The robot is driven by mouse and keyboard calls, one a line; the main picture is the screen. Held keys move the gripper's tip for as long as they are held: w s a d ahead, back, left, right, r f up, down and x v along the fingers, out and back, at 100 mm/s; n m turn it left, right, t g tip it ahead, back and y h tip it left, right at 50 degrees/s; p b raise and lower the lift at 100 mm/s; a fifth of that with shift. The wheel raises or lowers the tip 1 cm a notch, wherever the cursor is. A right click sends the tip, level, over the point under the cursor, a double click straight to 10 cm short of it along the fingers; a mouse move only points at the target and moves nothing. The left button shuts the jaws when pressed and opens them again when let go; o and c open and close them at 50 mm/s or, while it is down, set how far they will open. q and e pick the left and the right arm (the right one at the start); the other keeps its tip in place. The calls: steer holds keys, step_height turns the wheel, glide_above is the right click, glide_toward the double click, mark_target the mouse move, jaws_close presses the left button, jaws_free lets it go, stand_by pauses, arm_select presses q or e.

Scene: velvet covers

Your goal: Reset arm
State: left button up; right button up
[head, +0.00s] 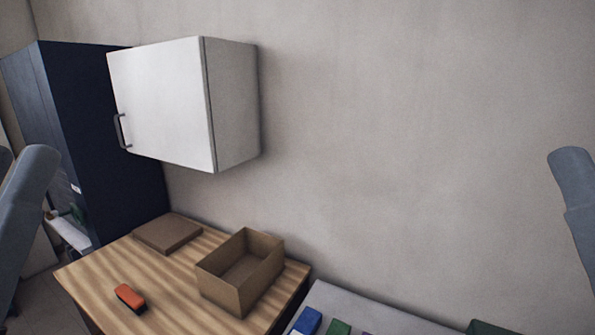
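Part of my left arm (22,215) shows at the left edge of the head view, raised and apart from the furniture. Part of my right arm (577,205) shows at the right edge, in front of the bare wall. Neither gripper's fingers can be seen, so their state is not shown. Nothing is seen held by either arm.
A wooden table (185,265) holds an open cardboard box (222,290), a flat brown lid (155,234) and an orange-and-black brush (130,297). A closed white wall cabinet (160,100) hangs above. A dark blue cabinet (105,150) stands left. A grey surface (350,309) holds coloured items.

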step_height(320, 180, up, 22)
steer(key=p, duration=1.8)
steer(key=shift+r+y, duration=0.15)
steer(key=shift+y, duration=0.15)
